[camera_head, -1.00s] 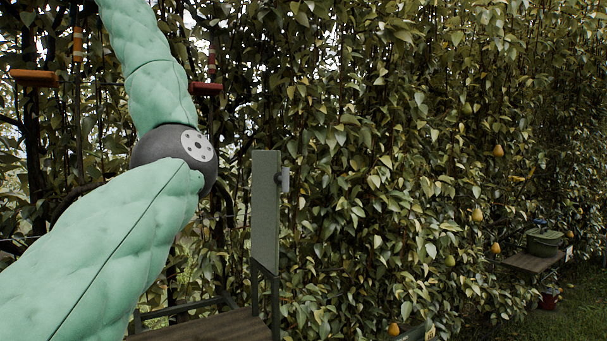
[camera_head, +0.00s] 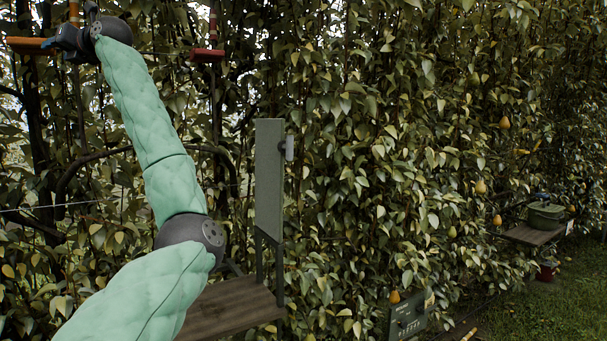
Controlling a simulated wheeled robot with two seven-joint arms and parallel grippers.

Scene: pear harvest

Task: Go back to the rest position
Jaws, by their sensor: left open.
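My left arm comes in from the lower left and bends up at a dark elbow joint. My left gripper (camera_head: 57,43) is at the upper left, small and partly dark against the leaves, in front of or beside an orange bar. Its jaws are open and I see nothing held in them. My right gripper is not in view. Pears hang in the hedge on the right, among them a yellow one (camera_head: 480,187) and an orange-toned one (camera_head: 504,122).
A leafy hedge fills the background. A grey-green upright panel (camera_head: 269,175) stands behind a wooden bench top (camera_head: 232,306) near my elbow. A green box (camera_head: 545,215) sits on a wooden shelf (camera_head: 528,236) at right. A dark sign (camera_head: 407,316) stands low. Grass (camera_head: 570,300) at the lower right is open.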

